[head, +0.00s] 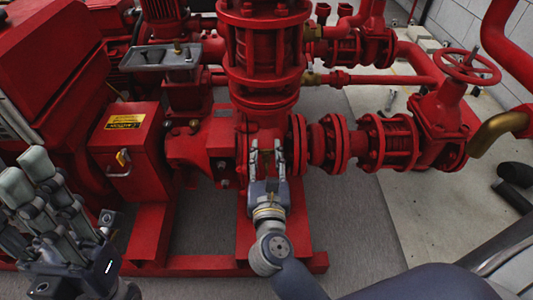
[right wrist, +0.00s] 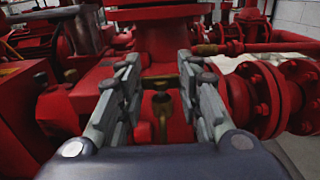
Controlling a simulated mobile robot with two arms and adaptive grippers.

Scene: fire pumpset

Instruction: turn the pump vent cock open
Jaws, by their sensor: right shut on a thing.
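The pump vent cock (right wrist: 161,104) is a small brass fitting with a crosswise top, in the middle of the right wrist view. It sits low on the red pump casing (head: 222,139). My right gripper (head: 267,146) reaches up to the casing from below in the head view. In the head view the cock is too small to make out between the fingers. My left gripper (head: 27,172) is at the lower left, away from the pump; its opening is unclear.
Flanged red pipe (head: 391,139) and a valve handwheel (head: 467,66) are on the right. A red base frame (head: 152,232) runs below.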

